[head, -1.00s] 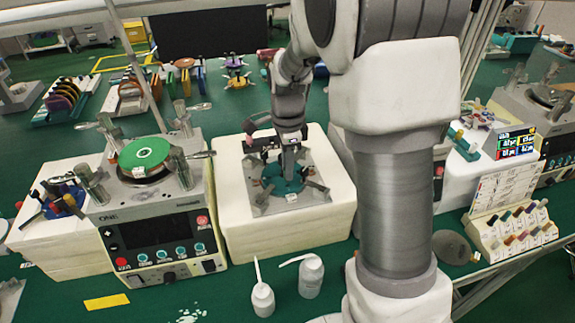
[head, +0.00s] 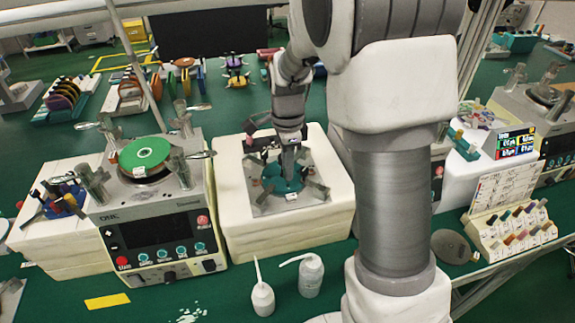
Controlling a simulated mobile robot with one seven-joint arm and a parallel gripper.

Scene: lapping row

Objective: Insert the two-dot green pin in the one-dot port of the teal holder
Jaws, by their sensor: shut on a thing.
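The teal holder (head: 283,178) sits on a grey metal plate (head: 262,207) on top of a white block. Several grey pins or arms stick out of it around its rim. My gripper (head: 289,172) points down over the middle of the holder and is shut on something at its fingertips. The held thing is too small and too covered to make out, so I cannot tell its colour or dots. I cannot make out the ports or their dot marks, nor whether the held thing touches the holder.
A lapping machine with a green disc (head: 144,152) stands left of the white block (head: 290,226). Two white bottles (head: 311,275) stand in front of it. A blue holder (head: 55,200) lies at far left. A rack of coloured pieces (head: 513,232) is at right.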

